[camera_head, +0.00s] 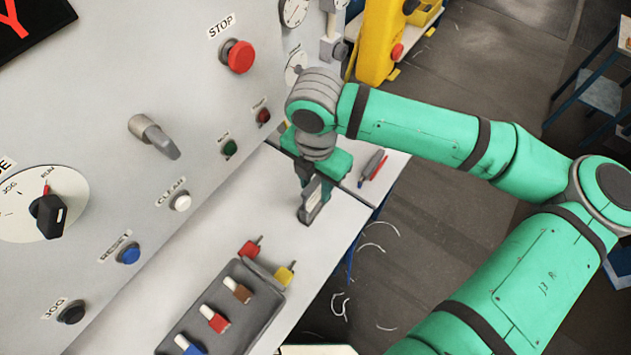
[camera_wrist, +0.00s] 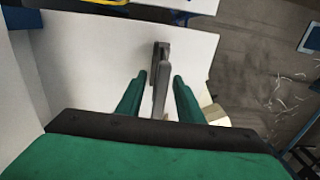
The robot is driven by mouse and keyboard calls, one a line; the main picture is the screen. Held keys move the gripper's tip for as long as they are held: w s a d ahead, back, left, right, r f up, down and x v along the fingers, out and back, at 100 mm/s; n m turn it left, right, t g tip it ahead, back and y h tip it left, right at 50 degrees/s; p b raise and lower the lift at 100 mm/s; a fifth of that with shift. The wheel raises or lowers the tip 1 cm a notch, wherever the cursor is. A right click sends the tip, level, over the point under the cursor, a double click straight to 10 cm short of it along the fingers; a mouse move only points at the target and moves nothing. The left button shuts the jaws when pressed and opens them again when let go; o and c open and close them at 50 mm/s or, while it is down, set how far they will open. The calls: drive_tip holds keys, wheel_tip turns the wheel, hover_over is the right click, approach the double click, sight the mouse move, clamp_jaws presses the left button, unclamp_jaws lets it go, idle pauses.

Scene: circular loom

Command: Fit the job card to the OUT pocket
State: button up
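My gripper (camera_head: 306,178) points down over the white shelf (camera_head: 335,222) of the machine. In the wrist view its two green fingers (camera_wrist: 158,98) stand apart, with a narrow grey upright piece (camera_wrist: 161,78) between them. A gap shows on both sides of the piece, so the fingers do not appear to grip it. In the head view the grey piece (camera_head: 313,202) has a pale face and stands on the shelf below my gripper. I cannot tell whether it is the job card or a holder. No pocket marked OUT can be made out in either view.
The grey control panel (camera_head: 100,120) rises at the left, with a red STOP button (camera_head: 238,56) and several knobs. A dark tray (camera_head: 262,312) with coloured pieces sits on the shelf. A red-and-grey tool (camera_head: 374,166) lies beyond my gripper. Thread scraps litter the floor.

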wheel_tip(320, 180, up, 11)
drive_tip(key=shift+f, duration=0.1)
idle(0.5)
drive_tip(key=shift+a, duration=0.1)
idle(0.5)
